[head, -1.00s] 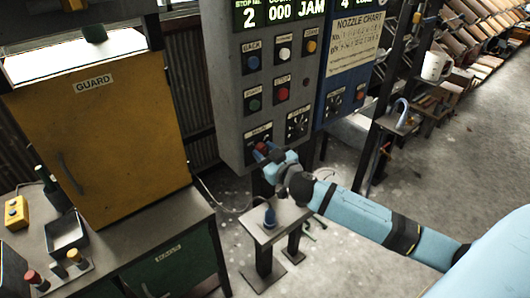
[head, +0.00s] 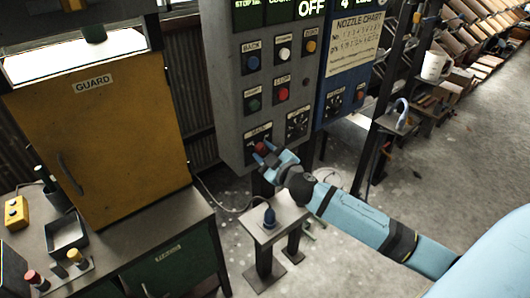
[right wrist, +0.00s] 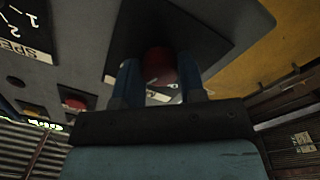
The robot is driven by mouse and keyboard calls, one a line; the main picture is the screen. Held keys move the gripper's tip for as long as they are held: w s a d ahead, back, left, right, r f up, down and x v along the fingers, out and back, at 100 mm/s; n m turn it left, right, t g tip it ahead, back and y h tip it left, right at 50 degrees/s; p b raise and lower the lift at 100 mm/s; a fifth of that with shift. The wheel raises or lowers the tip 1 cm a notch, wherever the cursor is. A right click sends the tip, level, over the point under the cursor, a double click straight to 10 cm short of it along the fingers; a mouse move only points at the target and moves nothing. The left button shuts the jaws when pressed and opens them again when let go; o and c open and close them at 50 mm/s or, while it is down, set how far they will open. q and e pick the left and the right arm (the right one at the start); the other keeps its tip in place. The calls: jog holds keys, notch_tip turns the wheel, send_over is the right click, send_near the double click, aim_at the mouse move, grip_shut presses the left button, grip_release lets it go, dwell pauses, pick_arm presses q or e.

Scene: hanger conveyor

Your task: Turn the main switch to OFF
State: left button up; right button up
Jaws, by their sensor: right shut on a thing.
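The main switch is a red knob (head: 261,147) on a dark plate low on the grey control panel (head: 229,110). The plate's label is partly hidden and too small to read fully. My right gripper (head: 266,153) is at the knob, shut on it. In the right wrist view the red knob (right wrist: 159,64) sits between the two blue fingers (right wrist: 160,82). The panel's display (head: 311,8) reads OFF at its right end. My left gripper is not in view.
Push buttons such as the red stop button (head: 283,94) and a dial (head: 298,123) sit above and right of the switch. A yellow guard door (head: 100,140) is to the left.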

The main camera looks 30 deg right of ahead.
jog(key=n, duration=0.6)
jog(key=shift+r+n+p, duration=0.1)
jog(key=shift+n+p, duration=0.2)
jog(key=n, duration=0.3)
jog(key=shift+n+y, duration=0.3)
jog(key=shift+n+p, duration=0.4)
jog(key=shift+n, duration=1)
jog(key=o, duration=0.9)
jog(key=shift+o, duration=0.2)
jog(key=s+d+b, duration=0.1)
jog(key=s+b, duration=0.2)
jog(key=s, duration=1)
jog(key=shift+s+f, duration=0.35)
jog(key=shift+f, duration=0.05)
